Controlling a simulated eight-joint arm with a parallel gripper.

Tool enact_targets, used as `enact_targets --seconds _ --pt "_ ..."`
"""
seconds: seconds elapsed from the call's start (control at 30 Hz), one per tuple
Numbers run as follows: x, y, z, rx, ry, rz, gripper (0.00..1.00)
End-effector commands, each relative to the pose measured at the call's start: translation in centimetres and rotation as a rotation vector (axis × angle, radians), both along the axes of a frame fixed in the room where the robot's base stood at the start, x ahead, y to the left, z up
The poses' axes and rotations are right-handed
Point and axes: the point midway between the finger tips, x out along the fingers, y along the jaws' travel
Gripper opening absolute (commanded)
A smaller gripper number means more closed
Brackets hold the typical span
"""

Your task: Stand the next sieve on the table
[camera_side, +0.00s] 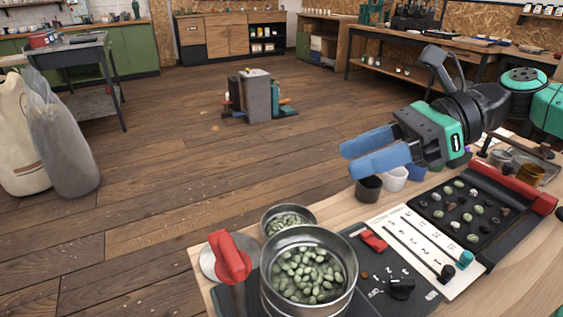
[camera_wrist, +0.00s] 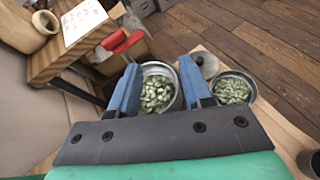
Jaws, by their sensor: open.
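Two round metal sieves hold green beans. In the side view, the larger, nearer sieve (camera_side: 283,302) stands on a dark device at the table's front, with a tall wall. The smaller-looking sieve (camera_side: 310,212) is just behind it; its base is hidden. My gripper (camera_side: 347,160), with blue fingers, is open and empty, above and right of both sieves. In the wrist view, one sieve (camera_wrist: 158,64) shows between the fingers of my gripper (camera_wrist: 160,66), and the other sieve (camera_wrist: 237,72) lies to the right. The gripper appears apart from both.
A red lever (camera_side: 229,258) rises left of the nearer sieve. A dark knob (camera_side: 401,289) and a white slider panel (camera_side: 407,228) lie to the right. A black tray (camera_side: 431,224) of beans is further right. Small cups (camera_side: 369,189) stand at the table's back edge, below the gripper.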

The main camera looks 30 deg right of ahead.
Motion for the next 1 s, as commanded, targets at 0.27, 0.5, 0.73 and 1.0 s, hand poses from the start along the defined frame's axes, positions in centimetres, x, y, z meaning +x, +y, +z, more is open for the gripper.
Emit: enact_targets --seconds 0.27,0.5,0.73,1.0 --pt "-2.6 3.0 -1.6 -0.512 -0.152 0.562 0.44" --pt "-4.0 3.3 -1.4 -0.927 -0.332 1.094 0.44" --pt "-3.9 3.1 -0.6 -1.203 -0.458 1.46 0.44" --pt "-3.8 3.0 -4.6 -1.197 -0.452 1.445 0.44"
